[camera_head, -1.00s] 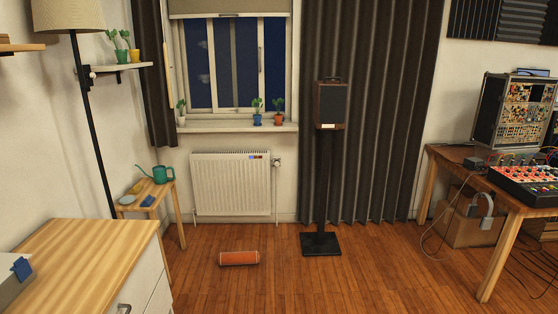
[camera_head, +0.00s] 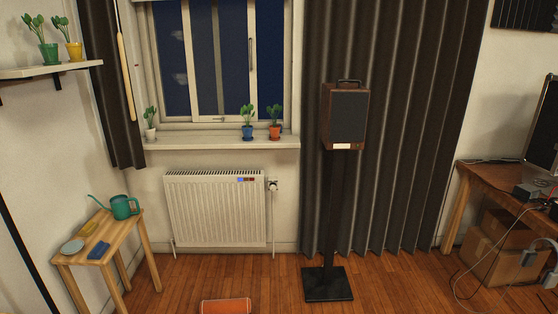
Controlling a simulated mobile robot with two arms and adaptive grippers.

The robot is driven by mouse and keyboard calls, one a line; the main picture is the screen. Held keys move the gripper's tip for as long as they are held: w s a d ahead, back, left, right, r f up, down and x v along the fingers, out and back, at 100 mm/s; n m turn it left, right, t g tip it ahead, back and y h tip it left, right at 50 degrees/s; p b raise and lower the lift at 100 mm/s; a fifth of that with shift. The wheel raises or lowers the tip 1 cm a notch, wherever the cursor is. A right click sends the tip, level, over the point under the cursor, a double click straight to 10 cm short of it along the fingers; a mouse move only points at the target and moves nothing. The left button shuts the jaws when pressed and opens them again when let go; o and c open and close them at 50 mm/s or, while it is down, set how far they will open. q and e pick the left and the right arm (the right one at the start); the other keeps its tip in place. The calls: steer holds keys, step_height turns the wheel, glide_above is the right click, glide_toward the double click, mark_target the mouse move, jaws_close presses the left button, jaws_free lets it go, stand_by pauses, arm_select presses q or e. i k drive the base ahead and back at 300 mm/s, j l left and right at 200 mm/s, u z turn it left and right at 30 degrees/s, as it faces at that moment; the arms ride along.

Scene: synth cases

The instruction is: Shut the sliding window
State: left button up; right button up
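The sliding window (camera_head: 203,62) is in the back wall, at upper centre-left, with pale frames and dark blue panes. A dark vertical handle (camera_head: 251,55) shows on its right part. Upright frame members stand at the left, the middle and the right edge of the panes. I cannot tell for sure how far the sash is open. The window's top is cut off by the picture edge. Neither of my grippers is in view.
Three potted plants, among them a blue pot (camera_head: 248,134), stand on the sill (camera_head: 215,143). Below are a radiator (camera_head: 215,208), a side table (camera_head: 95,247) and an orange cylinder (camera_head: 226,306). A speaker stand (camera_head: 329,285) is right of the window.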

mark_target(220, 36)
steer(key=i, duration=1.65)
steer(key=i+z, duration=0.15)
steer(key=i, duration=0.4)
steer(key=i+j+z, duration=0.1)
steer(key=i, duration=0.4)
steer(key=i+j+z, duration=0.15)
steer(key=i, duration=0.4)
